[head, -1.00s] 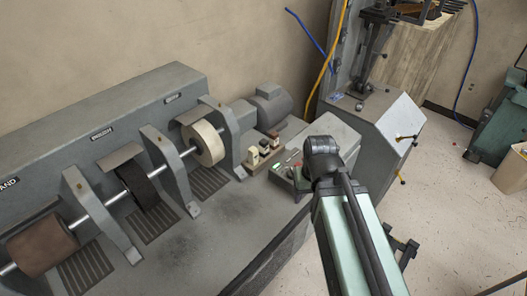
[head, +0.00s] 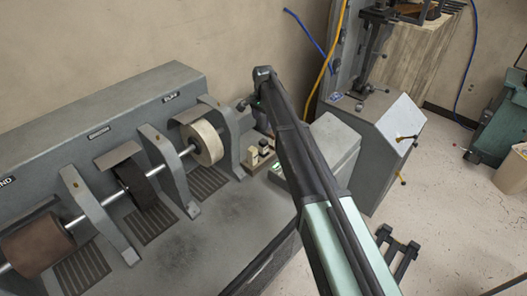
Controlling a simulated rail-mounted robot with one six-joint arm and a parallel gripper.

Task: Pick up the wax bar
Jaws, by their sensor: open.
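Several small blocks (head: 252,157), mostly cream, stand in a small brown holder at the far right end of the grinder bench. They are too small for me to tell which is the wax bar. My arm reaches up from the bottom right, and its upper end is just behind and above these blocks, by the back wall. My gripper's jaws do not show; the arm hides them. Part of the holder's right side is also behind or close against the arm.
The finishing machine carries a pale wheel (head: 202,143), a black wheel (head: 137,185) and a brown roller (head: 38,247) on one shaft, with grey upright guards between them. A grey cabinet machine (head: 378,135) stands at right. The bench front is clear.

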